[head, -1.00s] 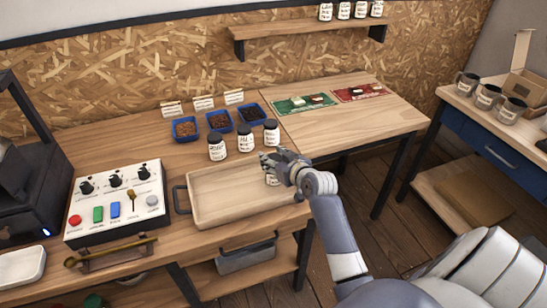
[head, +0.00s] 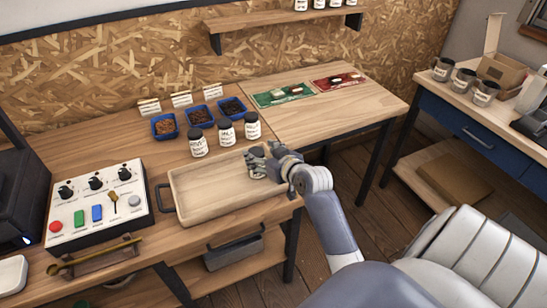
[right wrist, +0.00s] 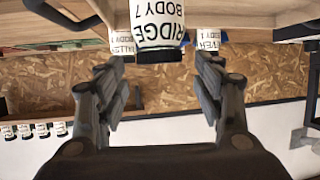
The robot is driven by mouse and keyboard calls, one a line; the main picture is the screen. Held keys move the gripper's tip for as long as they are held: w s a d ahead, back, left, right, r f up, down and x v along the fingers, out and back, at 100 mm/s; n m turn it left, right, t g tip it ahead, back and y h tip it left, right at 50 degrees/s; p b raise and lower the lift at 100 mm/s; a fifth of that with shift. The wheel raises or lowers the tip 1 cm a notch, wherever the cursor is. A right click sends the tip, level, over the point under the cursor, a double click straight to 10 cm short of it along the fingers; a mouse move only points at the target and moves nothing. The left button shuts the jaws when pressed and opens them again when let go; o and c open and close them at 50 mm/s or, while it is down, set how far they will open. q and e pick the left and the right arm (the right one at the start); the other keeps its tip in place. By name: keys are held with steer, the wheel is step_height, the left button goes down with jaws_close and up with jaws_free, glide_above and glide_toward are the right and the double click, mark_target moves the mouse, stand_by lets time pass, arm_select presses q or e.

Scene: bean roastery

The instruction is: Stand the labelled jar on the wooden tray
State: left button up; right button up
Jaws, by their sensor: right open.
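The wooden tray (head: 183,203) lies on the bench, below the middle of the head view. My right gripper (head: 258,164) is over the tray's right end. In the right wrist view, its open fingers (right wrist: 160,75) flank a labelled jar (right wrist: 158,25) reading "RIDGE BODY 7", with a gap on both sides. This jar has a white label and dark lid. My left gripper is out of view.
Three similar jars (head: 225,131) stand close behind the tray. Blue bean trays (head: 200,116) lie beyond them. A control box (head: 97,205) is left of the tray. Green (head: 283,95) and red (head: 340,82) mats lie on the right, with bare bench between.

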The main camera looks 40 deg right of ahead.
steer(key=v, duration=0.7)
steer(key=shift+s+r, duration=0.15)
steer(key=shift+s, duration=0.25)
